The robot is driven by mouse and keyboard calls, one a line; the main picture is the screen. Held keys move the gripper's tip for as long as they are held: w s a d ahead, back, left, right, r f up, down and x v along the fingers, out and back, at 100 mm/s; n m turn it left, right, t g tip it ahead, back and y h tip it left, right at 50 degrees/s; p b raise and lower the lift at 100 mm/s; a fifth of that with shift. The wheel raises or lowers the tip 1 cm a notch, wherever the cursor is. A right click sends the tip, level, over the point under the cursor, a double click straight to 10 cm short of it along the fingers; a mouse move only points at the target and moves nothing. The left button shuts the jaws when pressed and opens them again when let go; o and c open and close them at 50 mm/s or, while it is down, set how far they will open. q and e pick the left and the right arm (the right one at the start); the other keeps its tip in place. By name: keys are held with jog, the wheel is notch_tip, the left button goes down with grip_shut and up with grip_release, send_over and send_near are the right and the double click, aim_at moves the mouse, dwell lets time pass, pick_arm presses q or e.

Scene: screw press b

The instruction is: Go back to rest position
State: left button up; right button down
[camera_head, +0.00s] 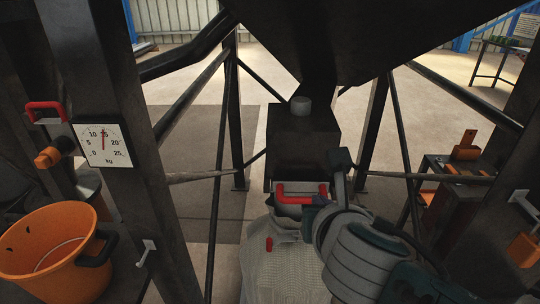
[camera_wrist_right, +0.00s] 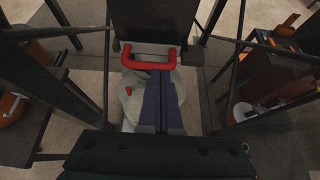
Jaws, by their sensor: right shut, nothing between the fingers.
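My right gripper (camera_head: 309,222) comes in from the lower right in the head view, just beside a red handle (camera_head: 293,195). In the right wrist view its two purple-grey fingers (camera_wrist_right: 161,78) are together, with nothing between them. Their tips point at the right part of the red handle (camera_wrist_right: 140,54); whether they touch it I cannot tell. The handle sits on the spout below a dark hopper box (camera_head: 303,135). A pale sack (camera_head: 275,275) hangs below, partly hidden by my right arm. My left gripper is out of view.
Dark frame posts stand on both sides. A dial scale (camera_head: 104,145) is on the left post, with an orange bucket (camera_head: 55,255) below it. A dark stand with orange parts (camera_head: 467,148) is at right. Open floor lies behind the frame.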

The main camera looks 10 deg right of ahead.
jog(key=shift+d, duration=0.1)
jog(key=s+d+m+g, duration=0.3)
jog(key=s+m+g, duration=0.2)
jog(key=s+m, duration=1.1)
jog(key=s+a+r+m+g+y, duration=0.1)
jog(key=s+r+m+g+y, duration=0.15)
jog(key=s+m, duration=0.45)
jog(key=s+a+r+m+g+y, duration=0.1)
jog(key=s+a+r+m, duration=0.2)
jog(key=m, duration=0.5)
notch_tip(320, 180, up, 34)
jog(key=d+p, duration=0.1)
jog(key=p, duration=3.4)
jog(key=shift+s+d+f, duration=0.2)
jog(key=shift+s+f, duration=0.05)
jog(key=shift+t, duration=0.25)
